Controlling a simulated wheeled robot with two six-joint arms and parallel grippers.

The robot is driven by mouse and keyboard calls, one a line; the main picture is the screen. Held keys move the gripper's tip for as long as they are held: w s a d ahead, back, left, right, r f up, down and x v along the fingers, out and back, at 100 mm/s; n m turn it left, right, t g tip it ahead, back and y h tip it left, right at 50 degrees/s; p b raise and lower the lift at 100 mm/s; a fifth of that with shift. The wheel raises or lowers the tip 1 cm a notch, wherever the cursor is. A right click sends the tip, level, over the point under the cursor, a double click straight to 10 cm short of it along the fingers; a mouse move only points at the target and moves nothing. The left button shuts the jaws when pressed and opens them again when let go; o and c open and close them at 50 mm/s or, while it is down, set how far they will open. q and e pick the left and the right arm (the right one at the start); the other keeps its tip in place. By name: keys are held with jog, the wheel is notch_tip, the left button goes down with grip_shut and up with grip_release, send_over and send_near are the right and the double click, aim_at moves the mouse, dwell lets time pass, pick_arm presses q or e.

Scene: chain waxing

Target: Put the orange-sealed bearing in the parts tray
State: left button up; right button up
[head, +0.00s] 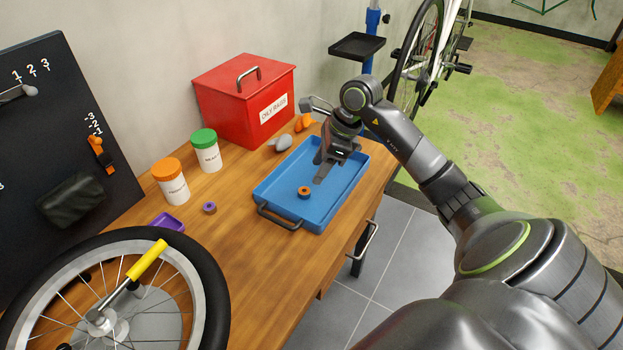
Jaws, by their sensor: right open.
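The orange-sealed bearing (304,192), a small ring with an orange-brown face, lies flat in the blue tray (335,208), in its near half. My right gripper (322,173) points down over the tray, beyond the bearing. It is open with nothing visible between its fingers, and it appears clear of the bearing. Its fingers partly overlap each other in this view. My left gripper is not in view.
A purple-sealed bearing (209,208) lies on the wooden bench (262,275) near a small purple dish (165,223). Orange-lidded (171,182) and green-lidded (206,151) jars, a red box (240,98) and a spoked wheel (214,290) stand or lie around the tray.

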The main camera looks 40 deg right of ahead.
jog(key=shift+v, duration=2.5)
